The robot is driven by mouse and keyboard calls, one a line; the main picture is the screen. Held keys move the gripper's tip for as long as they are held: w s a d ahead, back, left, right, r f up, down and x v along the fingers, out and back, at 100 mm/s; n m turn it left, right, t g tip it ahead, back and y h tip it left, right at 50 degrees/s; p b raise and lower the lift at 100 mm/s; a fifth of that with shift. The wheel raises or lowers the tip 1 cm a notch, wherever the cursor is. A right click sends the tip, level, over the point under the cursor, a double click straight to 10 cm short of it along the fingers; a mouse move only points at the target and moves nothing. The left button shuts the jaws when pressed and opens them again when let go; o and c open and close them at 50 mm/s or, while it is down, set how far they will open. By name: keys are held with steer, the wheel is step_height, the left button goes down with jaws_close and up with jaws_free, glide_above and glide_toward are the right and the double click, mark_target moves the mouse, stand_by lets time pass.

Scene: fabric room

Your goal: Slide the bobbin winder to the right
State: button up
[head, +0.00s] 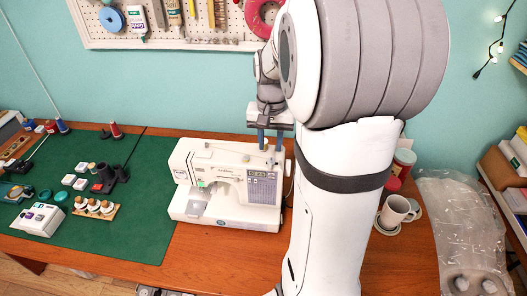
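The white sewing machine (232,180) stands on the wooden table, with its dial panel at the right end. My gripper (270,147) is over the right end of the machine's top, pointing down. Its two bluish fingers are apart, with a gap between them. The fingertips are at or just above the machine's top, and I cannot tell whether they touch it. The bobbin winder is not clearly visible; the fingers and the small scale hide that part of the top.
My arm covers the area right of the machine. A green cutting mat (140,200) with spools and small boxes lies on the left. A mug (396,211) and red-lidded jars stand on the right. A pegboard (180,25) hangs behind.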

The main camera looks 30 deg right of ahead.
mark_target(270, 165)
step_height(270, 165, down, 7)
steer(key=shift+s+f+p, duration=0.1)
steer(key=shift+s+p, duration=0.05)
steer(key=shift+p, duration=0.3)
jaws_close()
